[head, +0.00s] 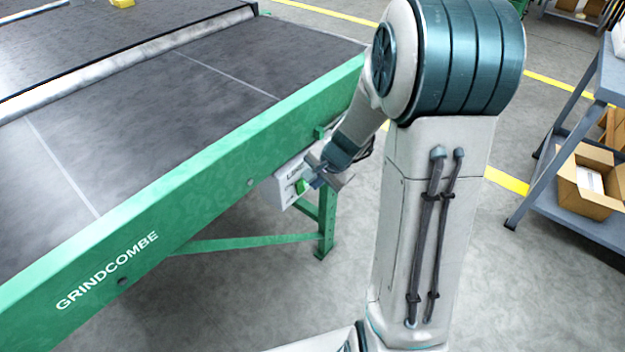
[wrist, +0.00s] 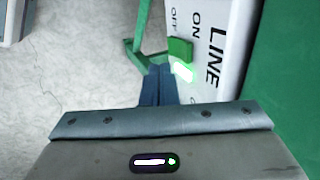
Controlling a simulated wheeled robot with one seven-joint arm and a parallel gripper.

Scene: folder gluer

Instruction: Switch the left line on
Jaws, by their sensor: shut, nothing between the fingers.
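A white switch box (head: 288,188) is mounted on the side of the green conveyor frame. In the wrist view the box (wrist: 226,40) fills the upper right and reads LINE, ON and OFF. A green block-like switch part (wrist: 180,50) sticks out from its face, and a bright green glowing spot (wrist: 184,72) shows just below it. Which position the switch is in, I cannot tell. My gripper (wrist: 160,70) is shut and empty, its blue fingertips close beside the green part; contact is unclear. In the head view my gripper (head: 317,182) is at the box's right side, partly covering it.
The conveyor's green side rail (head: 190,190), marked GRINDCOMBE, runs diagonally beside my arm, with a dark belt (head: 150,120) on top. A green leg (head: 326,225) and brace stand below the box. A grey shelf with cardboard boxes (head: 590,185) is at right. Floor between is clear.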

